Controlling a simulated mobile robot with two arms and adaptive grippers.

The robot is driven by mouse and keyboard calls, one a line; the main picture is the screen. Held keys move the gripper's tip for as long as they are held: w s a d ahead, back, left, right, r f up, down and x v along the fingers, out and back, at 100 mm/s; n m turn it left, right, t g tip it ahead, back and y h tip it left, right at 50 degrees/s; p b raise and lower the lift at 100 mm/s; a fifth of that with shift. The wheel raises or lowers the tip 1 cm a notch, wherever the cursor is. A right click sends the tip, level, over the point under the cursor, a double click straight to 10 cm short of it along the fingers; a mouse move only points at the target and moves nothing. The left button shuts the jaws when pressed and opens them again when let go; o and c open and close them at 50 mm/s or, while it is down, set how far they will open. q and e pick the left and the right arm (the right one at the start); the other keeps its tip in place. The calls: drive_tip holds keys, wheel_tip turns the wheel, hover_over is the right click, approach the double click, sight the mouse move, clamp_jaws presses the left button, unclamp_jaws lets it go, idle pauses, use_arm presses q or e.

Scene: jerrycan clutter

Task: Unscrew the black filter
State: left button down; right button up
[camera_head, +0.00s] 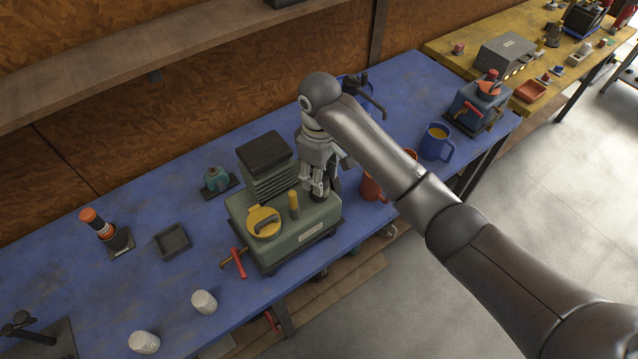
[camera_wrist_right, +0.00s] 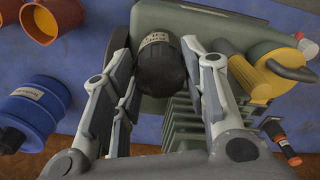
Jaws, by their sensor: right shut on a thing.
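The black filter (camera_wrist_right: 160,62) is a dark rounded cylinder with a small label, on the grey-green machine (camera_wrist_right: 165,25). In the head view the machine (camera_head: 290,240) stands on the blue table, and the filter is mostly hidden by my right gripper (camera_head: 320,192). My right gripper comes down from above at the machine's right end. In the right wrist view its fingers (camera_wrist_right: 163,85) stand on both sides of the filter, shut on it. The filter still sits at the machine. My left gripper is not in view.
The machine also carries a finned block (camera_head: 266,155), a yellow cap (camera_head: 263,222) and a yellow post (camera_head: 294,204). An orange-red mug (camera_head: 372,190) stands close to the right, a blue mug (camera_head: 436,143) farther right. A red-handled valve (camera_head: 238,262) sticks out in front.

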drive_tip(key=n, duration=0.5)
idle(0.3)
drive_tip(key=o, duration=0.7)
drive_tip(key=shift+r, duration=0.1)
drive_tip(key=shift+r, duration=1.4)
drive_tip(key=shift+o, duration=0.3)
